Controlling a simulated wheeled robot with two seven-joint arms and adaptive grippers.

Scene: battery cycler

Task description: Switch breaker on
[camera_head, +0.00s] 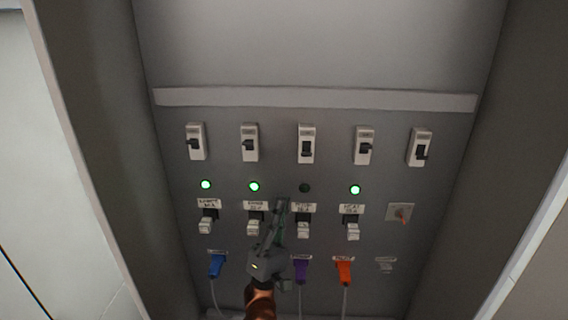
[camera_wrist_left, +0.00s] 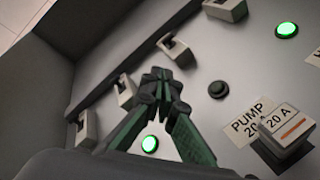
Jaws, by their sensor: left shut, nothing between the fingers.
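A row of white breakers with dark levers runs across the grey panel. The middle breaker (camera_head: 306,144) stands above an unlit lamp (camera_head: 304,188). Its lever looks different from the sideways-showing levers of the breakers to its left (camera_head: 249,143) and right (camera_head: 363,146). My left gripper (camera_head: 281,205) is shut and empty, below and left of the unlit lamp, in front of the panel. In the left wrist view its fingertips (camera_wrist_left: 160,82) meet, with a breaker (camera_wrist_left: 175,50) just beyond them and the unlit lamp (camera_wrist_left: 218,88) to their right. My right gripper is not in view.
Green lamps (camera_head: 206,184) are lit under other breakers. Labelled plugs (camera_head: 353,228) sit below, including one under the PUMP 20 A label (camera_wrist_left: 255,120). Blue (camera_head: 217,265), purple (camera_head: 301,270) and orange (camera_head: 344,270) cable connectors are lower. Cabinet walls (camera_head: 105,170) flank the panel.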

